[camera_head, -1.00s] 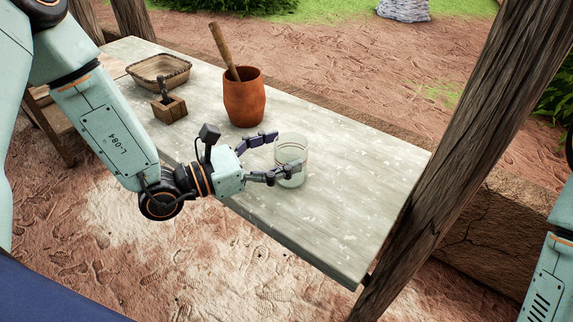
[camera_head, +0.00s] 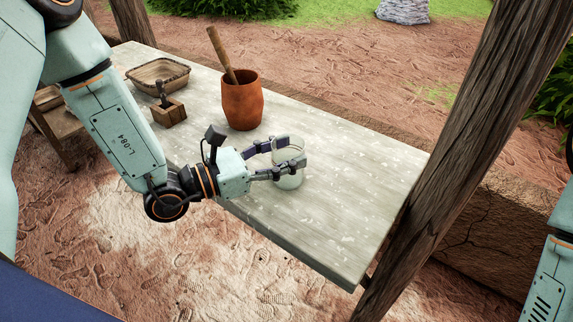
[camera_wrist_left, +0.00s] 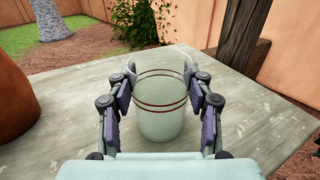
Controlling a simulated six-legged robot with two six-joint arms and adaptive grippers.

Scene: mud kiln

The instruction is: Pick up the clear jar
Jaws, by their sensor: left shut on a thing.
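The clear jar (camera_head: 289,179) stands upright on the grey table, near its front edge. It also shows in the left wrist view as a see-through cylinder (camera_wrist_left: 161,118) with dark red bands near its rim. My left gripper (camera_head: 292,158) is shut on the jar, with one finger on each side of its upper part. In the left wrist view the two fingers (camera_wrist_left: 160,88) flank the jar. The fingers hide part of the jar in the head view. My right gripper is not in view; only part of my right arm shows at the right edge.
An orange clay pot (camera_head: 242,101) with a wooden stick stands behind the jar. A small wooden box (camera_head: 169,113) and a woven basket (camera_head: 158,74) are farther left on the table (camera_head: 340,210). A thick wooden post (camera_head: 455,150) rises at the right. The table's right part is clear.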

